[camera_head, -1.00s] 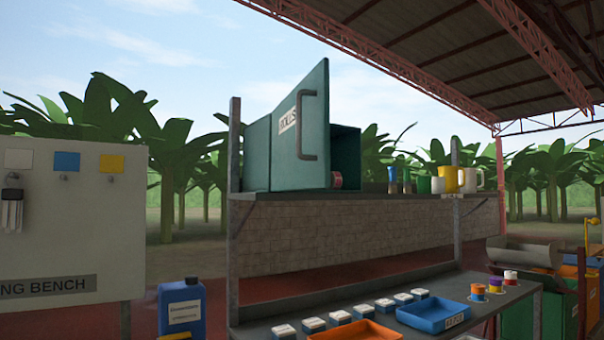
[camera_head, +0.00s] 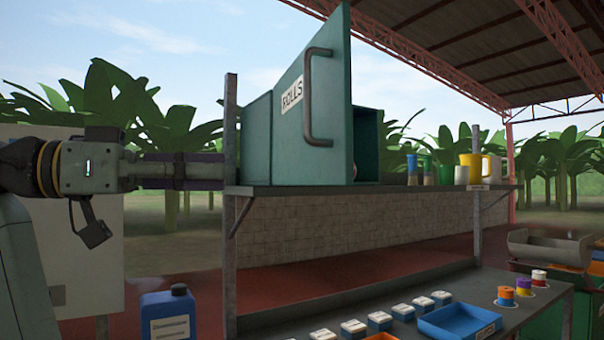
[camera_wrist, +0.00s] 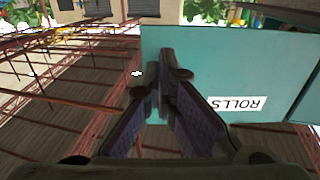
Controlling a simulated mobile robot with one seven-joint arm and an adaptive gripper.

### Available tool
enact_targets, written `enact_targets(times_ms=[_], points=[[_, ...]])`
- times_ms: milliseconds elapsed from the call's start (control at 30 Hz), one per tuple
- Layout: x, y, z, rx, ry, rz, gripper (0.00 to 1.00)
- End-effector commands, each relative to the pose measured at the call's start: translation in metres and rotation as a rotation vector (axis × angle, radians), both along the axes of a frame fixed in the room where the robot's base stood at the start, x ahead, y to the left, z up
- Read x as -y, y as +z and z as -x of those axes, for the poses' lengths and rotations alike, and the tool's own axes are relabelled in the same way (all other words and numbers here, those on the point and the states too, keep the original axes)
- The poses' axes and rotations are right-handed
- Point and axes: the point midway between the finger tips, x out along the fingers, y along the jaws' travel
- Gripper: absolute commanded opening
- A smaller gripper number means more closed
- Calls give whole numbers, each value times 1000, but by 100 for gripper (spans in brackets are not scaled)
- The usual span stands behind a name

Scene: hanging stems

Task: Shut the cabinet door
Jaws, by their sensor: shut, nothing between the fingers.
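The green cabinet (camera_head: 257,140) sits on the upper shelf. Its door (camera_head: 335,95) stands open, swung out toward me, with a white ROLLS label and a dark bar handle (camera_head: 309,98). The dark interior shows to the right of the door. My gripper (camera_head: 222,171) reaches in from the left, level with the cabinet's bottom, its fingers together and empty. Its tips end by the shelf's left post, left of the cabinet. In the wrist view, the shut fingers (camera_wrist: 162,75) overlap the green door panel (camera_wrist: 215,70) with its upside-down label. Contact cannot be told.
A metal post (camera_head: 230,240) holds the shelf (camera_head: 300,189) on the left. Cups, including a yellow mug (camera_head: 470,168), stand on the shelf's right. Below, the bench carries a blue tray (camera_head: 458,318), small boxes and coloured rolls. A blue jug (camera_head: 168,315) stands at lower left.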

Motion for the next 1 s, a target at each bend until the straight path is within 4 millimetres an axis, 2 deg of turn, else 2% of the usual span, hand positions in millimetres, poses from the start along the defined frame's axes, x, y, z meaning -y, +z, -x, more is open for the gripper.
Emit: enact_targets(times_ms=[167,700,833,1000], points=[[14,1,-4,0,-4,-2,0],[113,2,-37,-1,-3,-1,0],[126,1,-42,-1,-1,-1,0],[132,0,-44,-1,-1,0,0]])
